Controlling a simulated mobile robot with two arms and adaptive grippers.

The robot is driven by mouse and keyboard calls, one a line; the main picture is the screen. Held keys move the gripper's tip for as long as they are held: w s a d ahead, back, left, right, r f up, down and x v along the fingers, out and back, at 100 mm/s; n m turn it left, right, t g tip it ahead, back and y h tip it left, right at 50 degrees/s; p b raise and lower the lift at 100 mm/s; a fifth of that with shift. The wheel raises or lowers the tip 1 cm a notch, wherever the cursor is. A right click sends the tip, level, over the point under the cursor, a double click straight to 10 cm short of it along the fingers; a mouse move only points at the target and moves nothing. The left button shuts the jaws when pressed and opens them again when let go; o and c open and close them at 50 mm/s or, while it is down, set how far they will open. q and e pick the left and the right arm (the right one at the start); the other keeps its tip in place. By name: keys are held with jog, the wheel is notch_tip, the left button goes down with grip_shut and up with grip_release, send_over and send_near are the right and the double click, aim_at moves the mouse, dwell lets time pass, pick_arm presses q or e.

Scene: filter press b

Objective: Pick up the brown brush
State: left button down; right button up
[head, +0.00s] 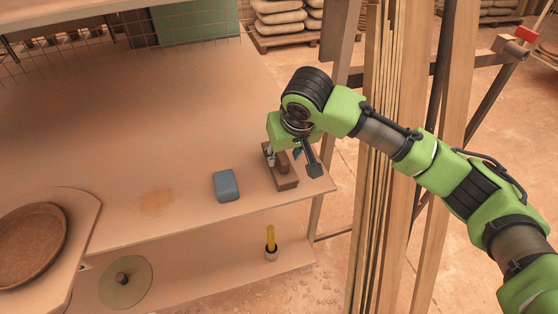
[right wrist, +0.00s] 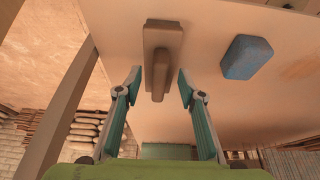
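The brown brush (head: 286,183) lies near the right edge of the upper tabletop, a flat block with a raised grip on top. My right gripper (head: 292,162) is over it in the head view and hides part of it. In the right wrist view the brush (right wrist: 161,38) is ahead, with the end of its grip reaching between the two spread fingers of my right gripper (right wrist: 158,84). The fingers are open, with a gap on both sides of the grip. My left gripper is not in view.
A blue-grey block (head: 227,186) lies left of the brush, and also shows in the right wrist view (right wrist: 246,57). A round brown dish (head: 30,245) is at the lower left. A lower shelf (head: 205,262) holds a disc and a yellow-handled item. Wooden posts (head: 390,150) stand right of the table.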

jog(key=w, duration=0.1)
jog(key=w+a, duration=0.1)
jog(key=w, duration=0.1)
jog(key=shift+w+r+p, duration=0.1)
jog(key=shift+w+p, duration=0.05)
jog(key=shift+p, duration=0.15)
jog(key=shift+x, duration=1.25)
jog(key=shift+w+f, duration=0.1)
jog(key=shift+f, duration=0.25)
jog(key=shift+f+p, duration=0.2)
jog(key=shift+p, duration=0.3)
grip_shut()
